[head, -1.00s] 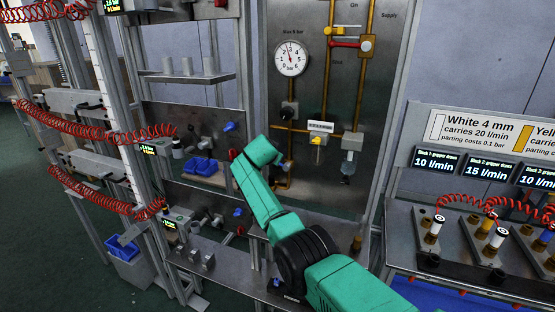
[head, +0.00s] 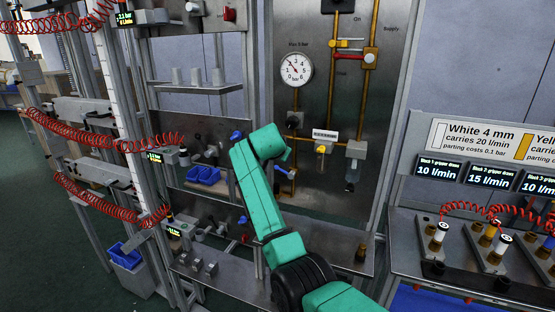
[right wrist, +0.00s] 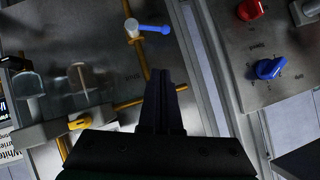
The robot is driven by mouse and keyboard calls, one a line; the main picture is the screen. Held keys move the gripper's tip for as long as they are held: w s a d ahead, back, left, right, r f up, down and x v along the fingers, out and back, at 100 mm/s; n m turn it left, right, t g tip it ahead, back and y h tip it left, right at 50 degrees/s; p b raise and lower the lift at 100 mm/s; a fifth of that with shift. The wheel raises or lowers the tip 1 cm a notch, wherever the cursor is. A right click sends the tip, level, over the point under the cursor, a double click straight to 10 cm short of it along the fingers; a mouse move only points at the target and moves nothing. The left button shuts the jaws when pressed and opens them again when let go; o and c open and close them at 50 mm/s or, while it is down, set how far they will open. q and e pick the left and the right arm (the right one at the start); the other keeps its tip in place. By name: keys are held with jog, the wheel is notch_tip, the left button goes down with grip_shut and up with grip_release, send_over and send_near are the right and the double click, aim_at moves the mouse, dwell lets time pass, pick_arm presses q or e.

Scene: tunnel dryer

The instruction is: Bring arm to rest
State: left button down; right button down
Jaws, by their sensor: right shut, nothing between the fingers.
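My right arm (head: 262,205), teal with a black joint, rises from the bottom of the head view and bends at the top in front of the steel gauge panel (head: 386,115). Its fingers cannot be made out in the head view. In the right wrist view my right gripper (right wrist: 163,75) shows as dark fingers shut together with nothing between them. The fingertips appear close to the brass pipe, below a valve with a blue lever (right wrist: 152,29); whether they touch anything cannot be told. My left gripper is not in view.
The panel carries a round gauge (head: 297,69), brass pipes and a yellow-handled valve (head: 322,149). A rack with red coiled hoses (head: 95,134) and blue bins (head: 203,175) stands left. A bench with fittings (head: 439,232) stands right. The wrist view shows a blue knob (right wrist: 270,69).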

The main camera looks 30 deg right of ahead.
jog(key=v, duration=0.3)
jog(key=shift+d+b, duration=0.1)
jog(key=shift+b, duration=0.25)
